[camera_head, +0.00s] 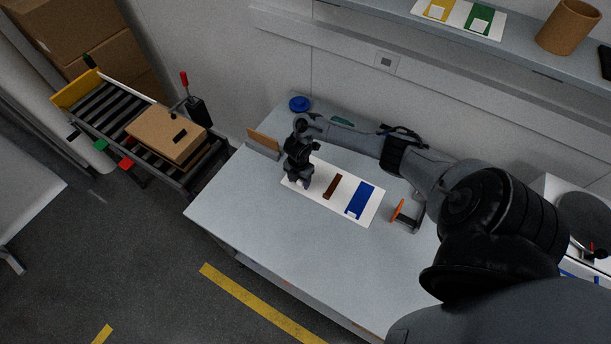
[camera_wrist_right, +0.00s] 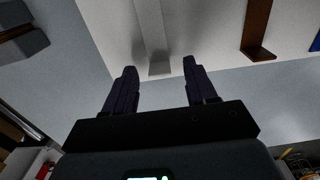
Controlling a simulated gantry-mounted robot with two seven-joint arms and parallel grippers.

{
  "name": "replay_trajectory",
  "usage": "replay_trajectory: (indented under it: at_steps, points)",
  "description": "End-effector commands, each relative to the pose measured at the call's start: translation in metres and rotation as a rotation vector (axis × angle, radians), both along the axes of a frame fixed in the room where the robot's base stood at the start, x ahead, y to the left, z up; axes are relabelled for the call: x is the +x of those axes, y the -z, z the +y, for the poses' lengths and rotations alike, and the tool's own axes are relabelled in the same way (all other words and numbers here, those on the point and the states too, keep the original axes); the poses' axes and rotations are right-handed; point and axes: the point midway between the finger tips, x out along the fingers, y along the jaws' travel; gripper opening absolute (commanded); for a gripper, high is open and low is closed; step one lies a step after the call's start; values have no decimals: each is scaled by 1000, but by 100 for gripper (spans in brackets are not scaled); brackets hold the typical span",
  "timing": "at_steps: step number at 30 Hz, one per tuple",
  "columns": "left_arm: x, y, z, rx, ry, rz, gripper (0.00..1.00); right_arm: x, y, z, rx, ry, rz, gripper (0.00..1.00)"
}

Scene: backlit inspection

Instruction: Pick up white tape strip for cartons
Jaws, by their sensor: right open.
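The white tape strip (camera_wrist_right: 154,30) lies on a white card (camera_head: 314,196), its folded end pointing toward my right gripper in the right wrist view. My right gripper (camera_head: 299,183) is over the left end of the card in the head view and hides most of the white strip there. In the right wrist view the gripper (camera_wrist_right: 160,68) is open, its two fingers apart on either side of the strip's near end. Nothing is held between them. I cannot tell the exact height of the fingertips above the card. My left gripper is not in view.
A brown strip (camera_head: 332,187) and a blue strip (camera_head: 360,201) lie on the card to the right. An orange-handled tool (camera_head: 398,211) stands right of the card. The front of the table (camera_head: 270,240) is clear. A carton (camera_head: 166,134) sits on the roller conveyor at left.

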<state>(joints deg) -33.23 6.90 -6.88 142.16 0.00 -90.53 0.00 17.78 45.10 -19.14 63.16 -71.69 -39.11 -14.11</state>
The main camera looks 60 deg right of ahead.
Motion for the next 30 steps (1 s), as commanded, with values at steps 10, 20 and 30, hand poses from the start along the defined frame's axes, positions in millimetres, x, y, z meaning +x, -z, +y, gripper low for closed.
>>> replay_trajectory:
  at_steps: [10,20,30]
  points:
    - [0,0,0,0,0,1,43,0,0,0,0,0,0,26]
    - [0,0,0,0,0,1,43,0,0,0,0,-1,0,8]
    - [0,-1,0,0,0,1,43,1,-9,0,0,-2,-2,8]
